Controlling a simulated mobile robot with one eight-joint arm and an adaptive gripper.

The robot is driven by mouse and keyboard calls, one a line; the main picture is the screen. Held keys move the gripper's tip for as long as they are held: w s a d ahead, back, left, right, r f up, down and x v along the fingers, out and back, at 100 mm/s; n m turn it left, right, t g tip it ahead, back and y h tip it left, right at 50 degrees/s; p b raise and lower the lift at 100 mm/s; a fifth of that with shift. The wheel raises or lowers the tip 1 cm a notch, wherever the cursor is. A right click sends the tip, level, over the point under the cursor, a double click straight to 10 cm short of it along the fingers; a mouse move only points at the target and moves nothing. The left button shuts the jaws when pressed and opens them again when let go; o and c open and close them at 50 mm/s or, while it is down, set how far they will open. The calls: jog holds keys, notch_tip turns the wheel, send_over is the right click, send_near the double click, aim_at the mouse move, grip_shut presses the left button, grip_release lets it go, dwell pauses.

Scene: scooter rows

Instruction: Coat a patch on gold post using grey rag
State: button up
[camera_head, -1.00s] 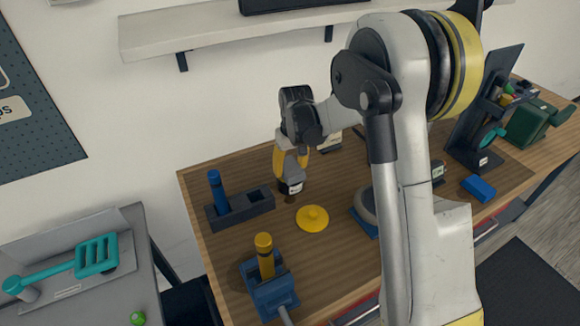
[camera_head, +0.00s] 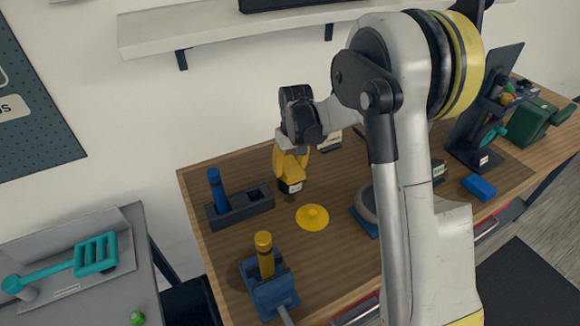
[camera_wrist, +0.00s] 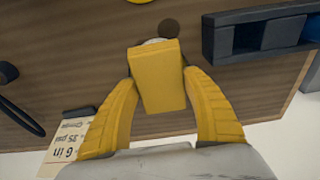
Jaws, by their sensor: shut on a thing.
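The gold post (camera_head: 264,256) stands upright in a blue vise (camera_head: 272,293) near the bench's front left. My gripper (camera_head: 291,165) is behind it, over the back of the bench, pointing down. In the wrist view its two yellow fingers (camera_wrist: 161,85) are shut on a yellow block-shaped thing (camera_wrist: 158,72). A dark end with a white label (camera_head: 291,187) shows below the fingers in the head view. I cannot tell whether the held thing is the grey rag. A round grey thing (camera_head: 366,207) lies partly hidden behind my arm.
A blue post (camera_head: 215,185) stands in a dark slotted rack (camera_head: 247,204), left of my gripper. A blue block (camera_head: 479,187) and green bin (camera_head: 530,120) are at right. A printed card (camera_wrist: 72,140) lies nearby.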

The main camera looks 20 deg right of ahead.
aim_at(290, 166)
dwell(0.5)
jog(key=shift+r+p, duration=2.2)
jog(key=shift+r, duration=1.3)
jog(key=shift+f, duration=0.1)
